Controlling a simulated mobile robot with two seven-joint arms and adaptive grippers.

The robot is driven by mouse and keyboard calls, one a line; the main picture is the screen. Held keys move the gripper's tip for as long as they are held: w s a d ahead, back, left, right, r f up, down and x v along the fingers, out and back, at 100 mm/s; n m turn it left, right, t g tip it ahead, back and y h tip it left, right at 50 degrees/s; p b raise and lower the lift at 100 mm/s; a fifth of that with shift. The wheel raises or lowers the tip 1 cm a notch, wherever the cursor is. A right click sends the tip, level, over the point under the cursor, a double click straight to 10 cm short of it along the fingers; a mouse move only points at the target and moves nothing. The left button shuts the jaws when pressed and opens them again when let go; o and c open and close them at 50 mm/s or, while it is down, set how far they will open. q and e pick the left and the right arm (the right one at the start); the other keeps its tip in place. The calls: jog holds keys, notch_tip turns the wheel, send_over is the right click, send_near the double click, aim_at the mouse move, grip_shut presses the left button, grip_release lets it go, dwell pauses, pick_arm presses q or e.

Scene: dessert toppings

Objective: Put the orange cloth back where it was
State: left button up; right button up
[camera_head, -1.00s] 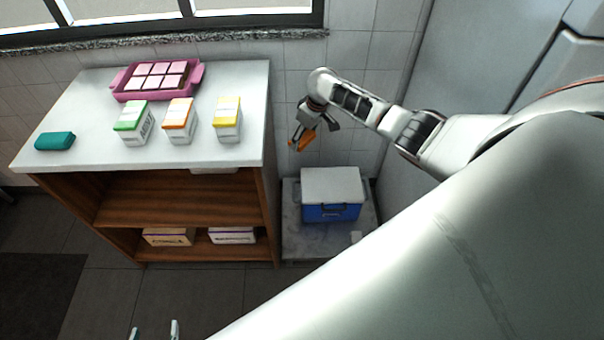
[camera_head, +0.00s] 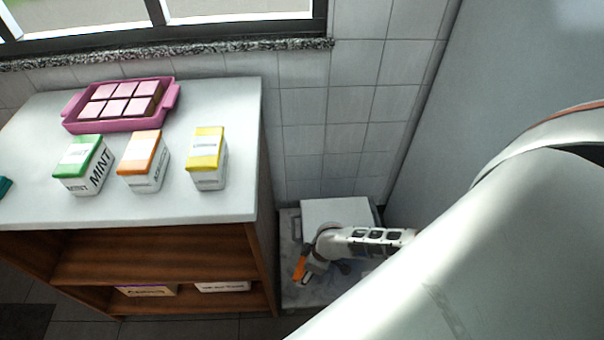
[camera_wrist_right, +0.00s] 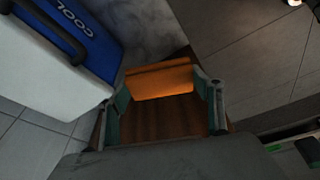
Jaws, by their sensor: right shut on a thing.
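My right gripper (camera_head: 308,275) is low at the right of the counter, in front of the cooler box (camera_head: 335,212). It is shut on the orange cloth (camera_head: 299,268). In the right wrist view the orange cloth (camera_wrist_right: 160,80) spans between the two fingertips of the right gripper (camera_wrist_right: 163,88), above the grey marbled slab (camera_wrist_right: 150,35). The cooler box, blue and white with a dark handle, is at the left there (camera_wrist_right: 95,45). My left gripper is not in view.
The white counter (camera_head: 120,210) holds a pink tray (camera_head: 110,125) of pink-topped squares and green, orange and yellow cartons (camera_head: 207,160). Its wooden shelves (camera_head: 160,255) hold boxes. Its side stands close left of my right gripper. A tiled wall (camera_head: 340,110) is behind.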

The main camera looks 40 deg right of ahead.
notch_tip(320, 180, down, 5)
jog(key=s+b, duration=0.1)
jog(key=b, duration=1.2)
send_over(304, 289)
jog(key=s, duration=0.2)
jog(key=f, duration=1.1)
jog(key=shift+w+d+f, duration=0.2)
jog(key=shift+w+f, duration=0.05)
jog(key=shift+w, duration=0.25)
jog(key=shift+s+f+b, duration=0.1)
jog(key=shift+f+b, duration=0.25)
jog(key=f, duration=0.1)
jog(key=f+b, duration=0.2)
jog(key=shift+s+f, duration=0.15)
jog(key=shift+s, duration=0.15)
jog(key=shift+w+b, duration=0.2)
jog(key=shift+b, duration=0.15)
jog(key=shift+w+r, duration=0.3)
jog(key=shift+f, duration=0.2)
jog(key=o, duration=0.8)
jog(key=shift+f, duration=0.1)
jog(key=shift+c, duration=0.2)
jog(key=o, duration=0.4)
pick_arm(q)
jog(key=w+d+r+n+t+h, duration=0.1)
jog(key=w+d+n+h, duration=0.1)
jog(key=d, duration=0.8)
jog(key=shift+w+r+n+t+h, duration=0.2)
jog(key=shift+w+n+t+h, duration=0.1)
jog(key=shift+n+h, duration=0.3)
